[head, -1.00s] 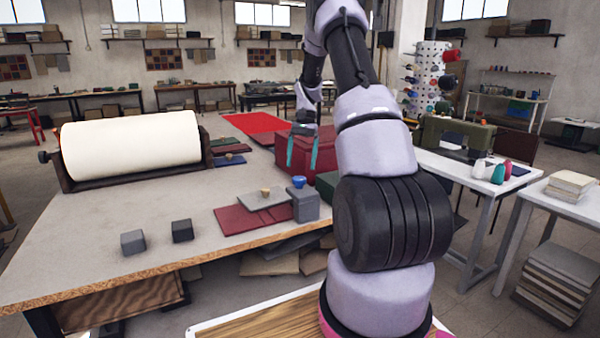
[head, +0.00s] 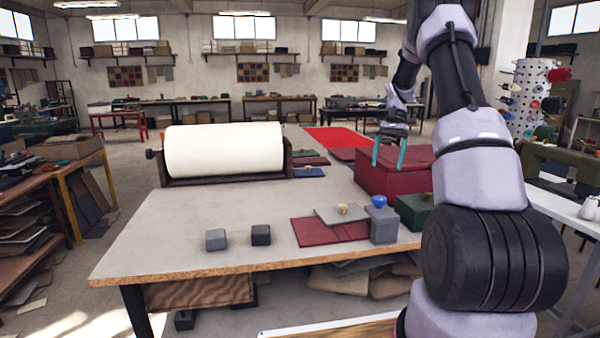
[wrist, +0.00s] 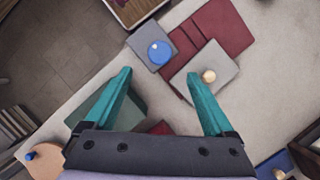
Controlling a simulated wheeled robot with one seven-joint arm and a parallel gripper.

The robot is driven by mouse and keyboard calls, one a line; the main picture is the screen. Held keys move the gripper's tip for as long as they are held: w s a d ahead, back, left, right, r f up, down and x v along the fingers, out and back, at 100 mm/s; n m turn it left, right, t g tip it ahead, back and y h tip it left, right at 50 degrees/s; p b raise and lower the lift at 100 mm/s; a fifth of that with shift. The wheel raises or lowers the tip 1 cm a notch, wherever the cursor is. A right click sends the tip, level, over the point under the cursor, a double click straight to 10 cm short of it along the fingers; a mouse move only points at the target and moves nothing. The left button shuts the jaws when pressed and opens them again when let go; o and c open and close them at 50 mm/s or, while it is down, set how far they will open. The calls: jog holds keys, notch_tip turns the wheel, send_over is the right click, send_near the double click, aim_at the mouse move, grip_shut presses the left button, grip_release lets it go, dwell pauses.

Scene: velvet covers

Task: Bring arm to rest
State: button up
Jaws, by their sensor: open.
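My gripper (head: 389,152) has two teal fingers and hangs over the table in front of a dark red box (head: 385,180). In the wrist view my gripper (wrist: 160,105) is open, with nothing between its fingers. The wrist view looks down on the table, with a grey block with a blue knob (wrist: 156,48) and a grey plate with a knob (wrist: 205,72) beyond the fingertips. My arm rises at the right of the head view and hides part of the table's right side.
The worktable (head: 180,235) bears a large cream roll (head: 225,150), two small dark blocks, dark red boards (head: 312,234), a green box (head: 411,212) and a red sheet (head: 338,138). A pegboard column (head: 528,95) stands at the right.

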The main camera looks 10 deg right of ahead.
jog(key=s+a+r+n+t+h, duration=0.1)
jog(key=s+a+r+t, duration=0.1)
jog(key=s+a+r, duration=0.5)
jog(key=s+a+r+n+t, duration=0.1)
jog(key=s+a+r+t, duration=0.3)
jog(key=r, duration=0.5)
jog(key=s+a+r+n+t, duration=0.1)
jog(key=s+a+t, duration=0.1)
jog(key=s, duration=0.7)
jog(key=s+a+r+n+t, duration=0.1)
jog(key=s+a, duration=0.4)
jog(key=s, duration=0.5)
jog(key=shift+s+t, duration=0.2)
jog(key=shift+t, duration=0.5)
